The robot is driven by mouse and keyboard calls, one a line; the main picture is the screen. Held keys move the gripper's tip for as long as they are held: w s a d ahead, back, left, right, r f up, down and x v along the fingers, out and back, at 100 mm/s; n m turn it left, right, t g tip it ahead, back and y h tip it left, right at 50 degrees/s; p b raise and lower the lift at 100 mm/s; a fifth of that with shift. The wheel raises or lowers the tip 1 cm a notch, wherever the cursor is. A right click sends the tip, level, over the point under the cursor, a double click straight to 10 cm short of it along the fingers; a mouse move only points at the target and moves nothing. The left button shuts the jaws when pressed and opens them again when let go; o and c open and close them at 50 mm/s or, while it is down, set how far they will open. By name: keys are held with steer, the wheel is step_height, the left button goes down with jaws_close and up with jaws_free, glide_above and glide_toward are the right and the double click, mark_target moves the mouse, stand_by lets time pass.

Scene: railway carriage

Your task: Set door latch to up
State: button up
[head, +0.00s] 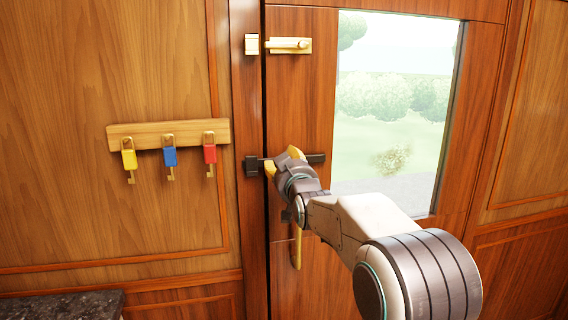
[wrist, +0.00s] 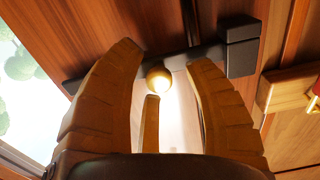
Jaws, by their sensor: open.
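A dark latch bar (head: 316,158) lies about level across the door's left edge, with its dark keeper (head: 251,166) on the frame. It also shows in the wrist view (wrist: 100,77), with the keeper (wrist: 238,45) at upper right. A round brass knob (wrist: 158,79) sits on the bar. My gripper (head: 283,160) is at the bar. In the wrist view my gripper (wrist: 167,60) is open, with the knob between its fingers and a gap visible on both sides. My gripper hides the middle of the bar in the head view.
A brass bolt (head: 290,45) sits higher on the door, with its keeper (head: 251,44) on the frame. A brass handle (head: 296,250) hangs below, partly behind my arm. A wooden rack (head: 190,132) with yellow, blue and red key tags is on the left wall. A window (head: 395,110) fills the door's right.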

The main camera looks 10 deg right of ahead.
jaws_close()
stand_by(0.5)
